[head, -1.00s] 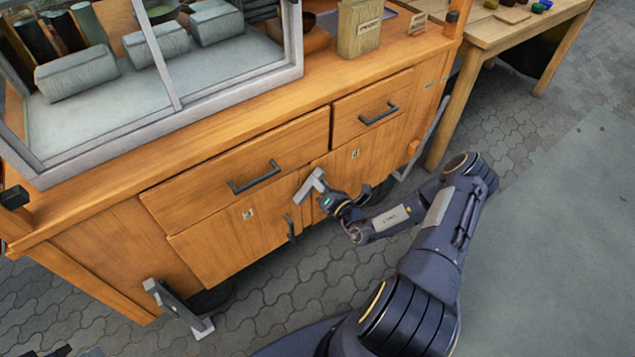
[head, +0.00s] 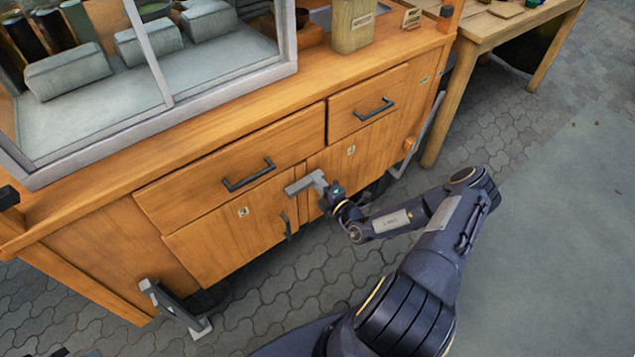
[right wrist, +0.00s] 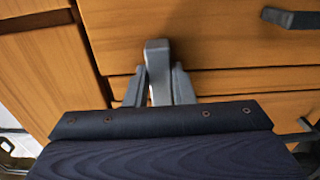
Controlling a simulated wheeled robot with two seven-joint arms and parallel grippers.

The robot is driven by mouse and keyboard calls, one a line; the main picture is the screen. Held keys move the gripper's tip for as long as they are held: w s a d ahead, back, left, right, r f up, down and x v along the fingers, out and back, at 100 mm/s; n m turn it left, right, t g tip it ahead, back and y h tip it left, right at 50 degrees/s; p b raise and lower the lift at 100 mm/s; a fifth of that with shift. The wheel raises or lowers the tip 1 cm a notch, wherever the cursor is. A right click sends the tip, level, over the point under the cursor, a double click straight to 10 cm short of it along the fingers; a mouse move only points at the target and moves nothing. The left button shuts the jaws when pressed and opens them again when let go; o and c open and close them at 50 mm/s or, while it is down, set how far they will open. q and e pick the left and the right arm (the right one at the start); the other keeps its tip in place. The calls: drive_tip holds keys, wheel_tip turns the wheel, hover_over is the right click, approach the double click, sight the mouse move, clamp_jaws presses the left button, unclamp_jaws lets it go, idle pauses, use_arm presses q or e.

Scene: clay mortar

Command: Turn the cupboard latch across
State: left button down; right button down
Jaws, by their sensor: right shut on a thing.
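The latch (head: 302,184) is a light grey bar on the front of the wooden cupboard, near the seam between the left door (head: 215,240) and the right door (head: 375,147). It lies slanted, close to level, with its left end over the left door. My right gripper (head: 328,190) is at the latch's right end. In the right wrist view the grey latch bar (right wrist: 157,68) stands between the two fingers of my right gripper (right wrist: 158,88), which are shut on it. My left gripper is not in view.
Two drawers with dark handles (head: 250,176) (head: 375,110) sit above the doors. A dark door handle (head: 287,226) is just below the latch. A glass case (head: 150,90) stands on top. A wooden table (head: 490,35) is at the right; paved floor is open in front.

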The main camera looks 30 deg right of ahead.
drive_tip(key=shift+f, duration=0.15)
idle(0.4)
drive_tip(key=c, duration=1.2)
unclamp_jaws()
drive_tip(key=shift+c, duration=0.2)
drive_tip(key=s, duration=0.8)
drive_tip(key=shift+d+p, duration=0.3)
drive_tip(key=shift+d, duration=0.05)
